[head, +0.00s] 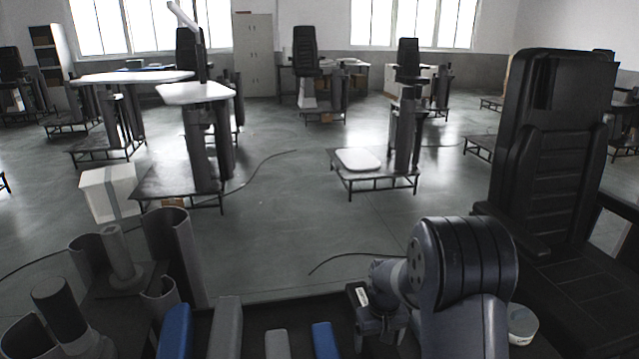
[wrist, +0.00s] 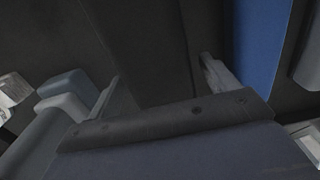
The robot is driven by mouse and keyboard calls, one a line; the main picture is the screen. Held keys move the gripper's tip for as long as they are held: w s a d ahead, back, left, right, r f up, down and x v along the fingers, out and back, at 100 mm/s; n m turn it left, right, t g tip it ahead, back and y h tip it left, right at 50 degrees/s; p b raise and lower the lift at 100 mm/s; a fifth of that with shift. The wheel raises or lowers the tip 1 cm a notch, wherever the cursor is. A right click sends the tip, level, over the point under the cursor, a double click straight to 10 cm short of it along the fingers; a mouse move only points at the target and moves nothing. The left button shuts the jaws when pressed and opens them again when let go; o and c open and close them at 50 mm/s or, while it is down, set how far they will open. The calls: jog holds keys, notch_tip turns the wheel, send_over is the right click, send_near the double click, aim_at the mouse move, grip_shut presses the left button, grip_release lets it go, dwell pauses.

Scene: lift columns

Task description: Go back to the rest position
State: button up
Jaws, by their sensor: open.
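My gripper (head: 378,338) hangs low at the bottom of the head view, under my bent arm, and its fingertips are hard to make out there. In the wrist view my gripper (wrist: 162,84) shows two fingers set wide apart, with nothing held between them. A dark surface lies beyond the fingers. A blue strip (wrist: 260,45) is to the right of them, and grey and blue rounded blocks are to the left.
Blue and grey upright blocks (head: 226,328) stand left of my gripper. Grey tubes (head: 172,250) stand further left. A black chair (head: 555,150) is close on the right. Open floor (head: 280,235) lies ahead, with a loose cable and several lift columns behind.

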jog(key=shift+s+r, duration=0.1)
jog(key=shift+r, duration=1)
jog(key=shift+f, duration=0.15)
